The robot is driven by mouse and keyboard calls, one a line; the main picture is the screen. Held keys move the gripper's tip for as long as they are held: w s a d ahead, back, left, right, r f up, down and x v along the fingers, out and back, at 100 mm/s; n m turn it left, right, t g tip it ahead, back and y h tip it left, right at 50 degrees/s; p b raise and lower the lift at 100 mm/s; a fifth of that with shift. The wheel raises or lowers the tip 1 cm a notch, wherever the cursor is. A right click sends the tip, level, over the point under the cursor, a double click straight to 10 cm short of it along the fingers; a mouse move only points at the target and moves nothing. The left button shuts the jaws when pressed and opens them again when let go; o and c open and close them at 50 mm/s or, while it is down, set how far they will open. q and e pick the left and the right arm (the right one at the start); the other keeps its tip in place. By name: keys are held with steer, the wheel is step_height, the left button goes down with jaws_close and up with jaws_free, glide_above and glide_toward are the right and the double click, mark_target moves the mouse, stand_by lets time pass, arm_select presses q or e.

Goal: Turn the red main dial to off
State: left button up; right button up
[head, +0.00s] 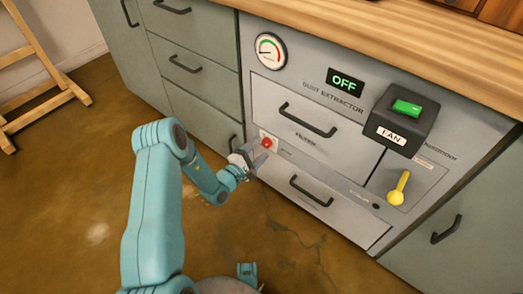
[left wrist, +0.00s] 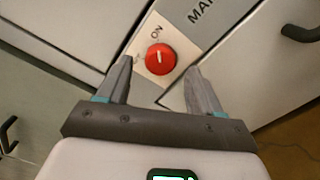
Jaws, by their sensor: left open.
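The red main dial (head: 267,143) is on a pale plate at the left of the grey dust extractor front. In the left wrist view the red dial (left wrist: 161,59) is round, with a short white mark pointing toward the word ON. Smaller lettering left of the dial is partly hidden by a finger and hard to read. My left gripper (head: 249,158) is just in front of the dial. Its open fingers (left wrist: 161,70) stand on either side of the dial in the wrist view; contact cannot be told.
A display (head: 345,83) reads OFF. Right of it is a black FAN box (head: 402,117) with a green switch. A yellow lever (head: 398,188) is lower right. Drawer handles (head: 308,120) stick out near the dial. A wooden worktop (head: 400,50) overhangs above.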

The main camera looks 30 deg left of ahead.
arm_select(q)
steer(key=shift+w+d, duration=0.1)
steer(key=shift+w, duration=0.9)
steer(key=c, duration=1.1)
steer(key=shift+n, duration=0.3)
steer(key=n+p, duration=0.1)
steer(key=n, duration=0.2)
steer(key=n+p, duration=0.1)
steer(key=n, duration=0.4)
steer(key=shift+s, duration=0.1)
steer(key=n+p, duration=0.1)
steer(key=n, duration=0.3)
steer(key=shift+d+n, duration=0.1)
steer(key=shift+n, duration=0.2)
steer(key=n+p, duration=0.1)
steer(key=n, duration=0.3)
steer(key=shift+d+f+n, duration=0.1)
steer(key=shift+f+n, duration=0.05)
steer(key=shift+n, duration=0.45)
